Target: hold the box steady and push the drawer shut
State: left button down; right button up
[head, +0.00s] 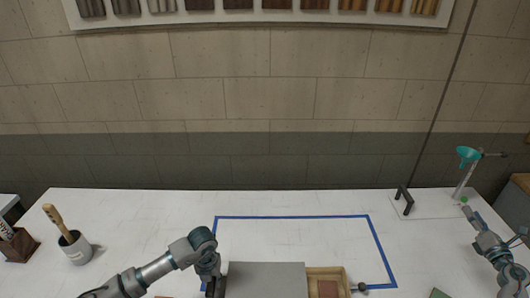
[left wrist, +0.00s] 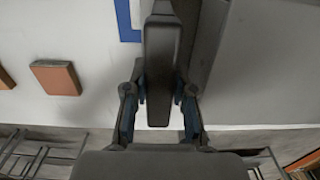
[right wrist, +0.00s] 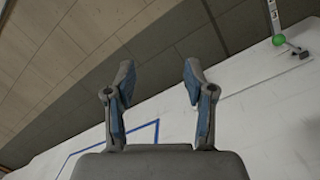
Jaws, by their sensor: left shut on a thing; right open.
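The grey box (head: 265,280) stands at the table's front, cut off by the bottom edge; its side also shows in the left wrist view (left wrist: 205,45). The light wooden drawer (head: 312,271) sticks out of its right side, with a reddish-brown block (head: 328,289) inside and a dark knob (head: 363,287) at its right end. My left gripper (head: 213,286) is at the box's left side, shut on a dark grey bar (left wrist: 160,75) beside it. My right gripper (right wrist: 158,72) is open and empty, far right of the drawer and apart from it.
Blue tape (head: 290,217) outlines an area around the box. A cup with a brush (head: 76,248) and a brown holder (head: 18,246) stand at left. A black bracket (head: 404,200) and a stand with a teal funnel (head: 468,156) are at back right. The table behind the box is clear.

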jog(key=w+a+f+n+g+y, duration=0.1)
jog(key=w+a+n+g+y, duration=0.15)
jog(key=a+n, duration=0.45)
jog(key=w+a+n+g+y, duration=0.1)
jog(key=a+n+g+y, duration=0.15)
jog(key=a, duration=0.85)
jog(key=w+a+f+n+g+y, duration=0.1)
jog(key=a+n+g+y, duration=0.35)
jog(key=a, duration=0.45)
jog(key=n+g+h, duration=0.9)
jog(key=n+g, duration=0.1)
send_over(363, 284)
notch_tip(363, 284, down, 11)
jog(key=shift+w+a+f, duration=0.1)
jog(key=shift+f+h, duration=0.15)
jog(key=shift+h, duration=0.1)
jog(key=shift+s+f, duration=0.2)
jog(key=shift+f, duration=0.2)
notch_tip(363, 284, down, 9)
jog(key=shift+f, duration=0.1)
